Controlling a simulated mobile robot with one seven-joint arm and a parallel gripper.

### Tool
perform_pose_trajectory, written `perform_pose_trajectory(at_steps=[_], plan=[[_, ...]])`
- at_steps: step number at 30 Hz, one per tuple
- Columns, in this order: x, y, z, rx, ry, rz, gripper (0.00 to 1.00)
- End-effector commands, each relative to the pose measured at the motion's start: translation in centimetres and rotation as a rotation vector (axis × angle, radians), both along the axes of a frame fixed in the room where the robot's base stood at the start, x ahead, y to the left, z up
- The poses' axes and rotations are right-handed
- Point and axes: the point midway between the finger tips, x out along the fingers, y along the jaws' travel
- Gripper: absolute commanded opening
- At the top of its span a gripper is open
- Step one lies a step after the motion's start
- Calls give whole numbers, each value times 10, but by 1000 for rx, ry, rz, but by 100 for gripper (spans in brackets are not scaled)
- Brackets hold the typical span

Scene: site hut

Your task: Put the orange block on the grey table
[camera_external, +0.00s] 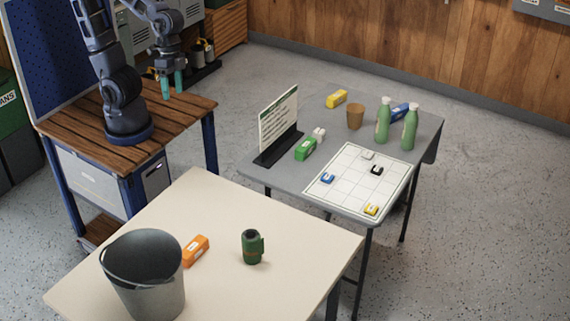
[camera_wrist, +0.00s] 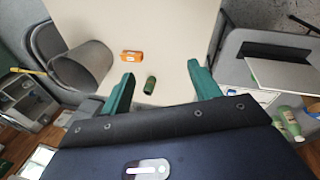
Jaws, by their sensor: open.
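The orange block (camera_external: 196,250) lies on the cream table (camera_external: 290,223), just right of the grey bucket. It also shows in the wrist view (camera_wrist: 132,57), above and between my fingers. The grey table (camera_external: 225,0) is not marked well there; its bare top shows at the right (camera_external: 330,125). My gripper (camera_external: 172,84) is open and empty, high over the wooden bench, well away from the block. Its green fingers show in the wrist view (camera_wrist: 163,88).
A grey bucket (camera_external: 150,290) and a green mug (camera_external: 252,247) stand near the block. The grey table bears a sign (camera_external: 279,122), a green block (camera_external: 305,148), a yellow block (camera_external: 337,99), a brown cup (camera_external: 355,116), green bottles (camera_external: 383,120) and a gridded board (camera_external: 350,185).

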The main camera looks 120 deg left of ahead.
Motion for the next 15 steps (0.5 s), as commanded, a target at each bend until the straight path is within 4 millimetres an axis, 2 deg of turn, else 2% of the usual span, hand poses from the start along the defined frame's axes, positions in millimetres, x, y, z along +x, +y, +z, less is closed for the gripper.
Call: perform_pose_trajectory(at_steps=[15], plan=[[80, -39, -78, -228, 243, 196, 62]])
